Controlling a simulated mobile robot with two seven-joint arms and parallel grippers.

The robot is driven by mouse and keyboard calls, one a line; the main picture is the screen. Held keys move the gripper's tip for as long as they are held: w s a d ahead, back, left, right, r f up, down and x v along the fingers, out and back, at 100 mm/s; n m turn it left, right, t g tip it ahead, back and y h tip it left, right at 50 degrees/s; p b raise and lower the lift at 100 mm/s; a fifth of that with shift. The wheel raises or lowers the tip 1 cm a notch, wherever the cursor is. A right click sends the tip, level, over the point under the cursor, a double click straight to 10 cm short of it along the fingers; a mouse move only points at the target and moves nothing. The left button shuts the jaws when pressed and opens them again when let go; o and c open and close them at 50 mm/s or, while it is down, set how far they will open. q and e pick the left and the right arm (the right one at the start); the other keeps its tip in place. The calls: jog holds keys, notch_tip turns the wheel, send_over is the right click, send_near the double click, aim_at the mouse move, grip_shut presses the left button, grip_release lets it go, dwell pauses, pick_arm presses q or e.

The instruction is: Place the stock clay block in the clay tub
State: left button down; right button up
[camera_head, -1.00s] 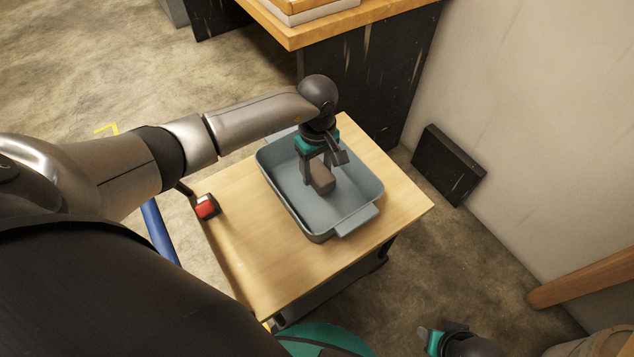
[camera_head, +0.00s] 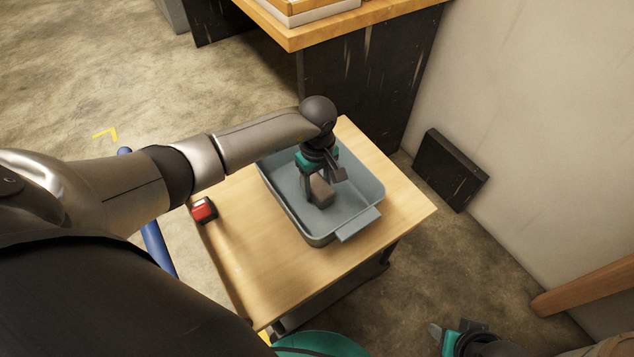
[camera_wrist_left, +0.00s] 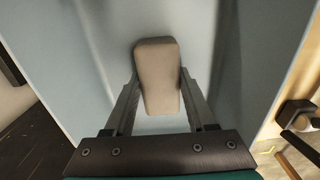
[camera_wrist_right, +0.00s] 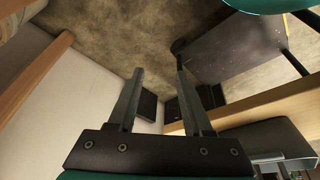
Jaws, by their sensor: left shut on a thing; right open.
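The stock clay block (camera_head: 321,190) is a grey-brown block with rounded edges. My left gripper (camera_head: 314,193) is shut on it, inside the walls of the blue-grey clay tub (camera_head: 352,212). In the left wrist view the block (camera_wrist_left: 158,75) sits between the two fingers, with the tub's pale blue floor (camera_wrist_left: 60,50) behind it. I cannot tell whether the block touches the floor. The tub stands on a light wooden table. My right gripper (camera_head: 441,335) is at the bottom right, off the table; in the right wrist view (camera_wrist_right: 155,85) its fingers are apart and empty.
The wooden table top (camera_head: 250,270) is bare in front of the tub. A red and black box-like object (camera_head: 204,209) lies near its left edge. A larger workbench (camera_head: 340,25) stands behind. A black panel (camera_head: 449,170) leans on the wall, with a wooden beam (camera_head: 590,283) at the right.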

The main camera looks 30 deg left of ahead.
aim_at(317, 183)
pick_arm(q)
jog(key=shift+c, duration=1.1)
grip_release()
pick_arm(e)
jog(key=shift+r, duration=0.2)
pick_arm(q)
jog(key=shift+r, duration=0.1)
notch_tip(317, 183, up, 12)
jog(key=p, duration=0.5)
pick_arm(e)
jog(key=s+d+f+g, duration=0.1)
jog(key=s+f, duration=0.3)
jog(key=f, duration=0.6)
jog(key=shift+s+d, duration=0.1)
